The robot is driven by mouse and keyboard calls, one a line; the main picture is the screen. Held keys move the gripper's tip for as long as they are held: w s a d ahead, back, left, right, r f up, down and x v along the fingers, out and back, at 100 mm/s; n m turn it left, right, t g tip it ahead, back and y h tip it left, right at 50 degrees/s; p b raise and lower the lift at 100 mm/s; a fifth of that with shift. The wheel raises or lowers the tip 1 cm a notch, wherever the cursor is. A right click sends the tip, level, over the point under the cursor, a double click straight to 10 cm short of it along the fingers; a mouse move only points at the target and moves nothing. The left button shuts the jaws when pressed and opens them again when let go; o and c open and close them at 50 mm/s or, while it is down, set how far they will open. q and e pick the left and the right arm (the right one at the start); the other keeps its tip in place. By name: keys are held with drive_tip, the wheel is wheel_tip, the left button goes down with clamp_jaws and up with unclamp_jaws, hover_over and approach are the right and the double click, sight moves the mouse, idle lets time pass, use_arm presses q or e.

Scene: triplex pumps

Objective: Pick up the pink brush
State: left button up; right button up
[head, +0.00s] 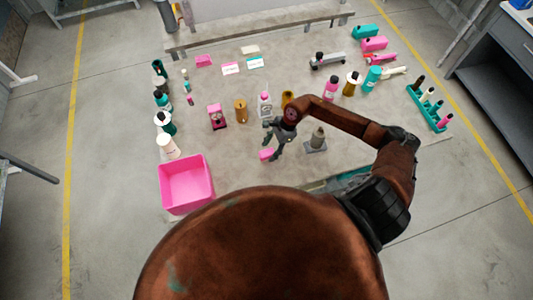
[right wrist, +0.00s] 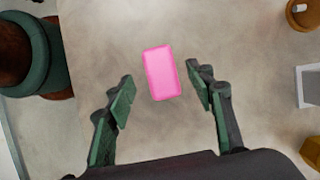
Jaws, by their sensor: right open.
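A small pink block (head: 266,154) lies on the grey mat, close to my right gripper (head: 273,139). In the right wrist view the pink block (right wrist: 161,73) is a plain rounded rectangle lying between the two spread fingers of the right gripper (right wrist: 160,85), with a gap on each side. No bristles show on it, so I cannot tell whether it is the brush. Another pink item with a long shape (head: 381,57) lies at the back right and could also be a brush. The right gripper is open and empty. My left gripper is not in view.
A pink bin (head: 187,184) stands at the front left. A grey piece on a square base (head: 317,141) stands just right of the gripper. Bottles and a gold cylinder (head: 241,111) stand behind it. A teal rack (head: 427,107) is at the right.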

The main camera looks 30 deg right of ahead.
sight(267, 152)
drive_tip(key=shift+x, duration=1.2)
drive_tip(key=shift+w+a+f, duration=0.1)
drive_tip(key=shift+a+f, duration=0.1)
drive_tip(key=shift+f, duration=0.15)
drive_tip(key=c, duration=1)
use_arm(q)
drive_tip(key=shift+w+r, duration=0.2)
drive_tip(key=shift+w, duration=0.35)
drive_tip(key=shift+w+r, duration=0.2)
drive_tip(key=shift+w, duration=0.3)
use_arm(e)
drive_tip(key=shift+c, duration=1.2)
